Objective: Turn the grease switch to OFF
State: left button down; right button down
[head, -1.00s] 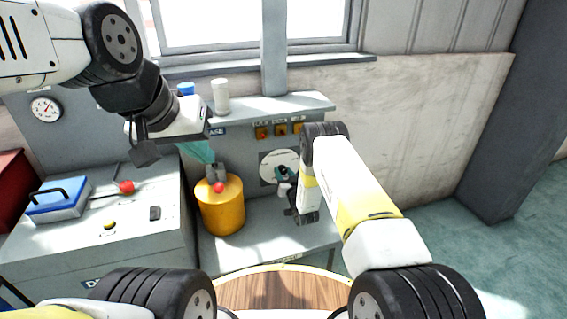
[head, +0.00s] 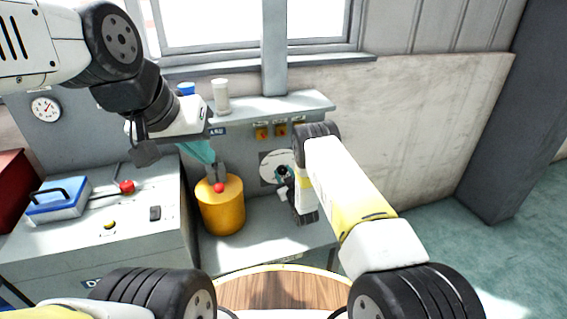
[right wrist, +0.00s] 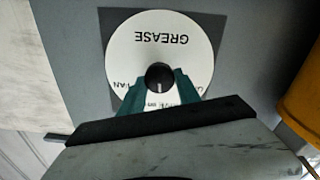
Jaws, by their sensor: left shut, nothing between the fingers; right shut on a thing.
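The grease switch is a black knob (right wrist: 159,76) at the centre of a round white plate (right wrist: 138,52), which reads GREASE upside down in the right wrist view. My right gripper (right wrist: 160,84) is shut on the knob, with a teal finger on either side. The fingers partly cover the small labels on the lower plate, and I cannot surely tell which label the knob points to. In the head view the plate (head: 267,167) is on the grey back panel, partly hidden by my right gripper (head: 283,172). My left gripper (head: 209,157) is shut and empty, above the yellow can.
The yellow can (head: 221,210) with a red knob (head: 219,188) stands left of the switch. Orange switches (head: 262,133) are above the plate. A white cup (head: 221,97) stands on the shelf. A blue box (head: 57,201) and a red-knobbed lever (head: 127,186) are on the left cabinet.

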jog(key=n, duration=0.6)
jog(key=shift+a+n, duration=0.1)
jog(key=shift+n, duration=0.2)
jog(key=n, duration=0.6)
jog(key=shift+f, duration=0.15)
jog(key=c, duration=0.9)
grip_release()
jog(key=shift+o, duration=0.2)
jog(key=v, duration=0.8)
jog(key=shift+w, duration=0.1)
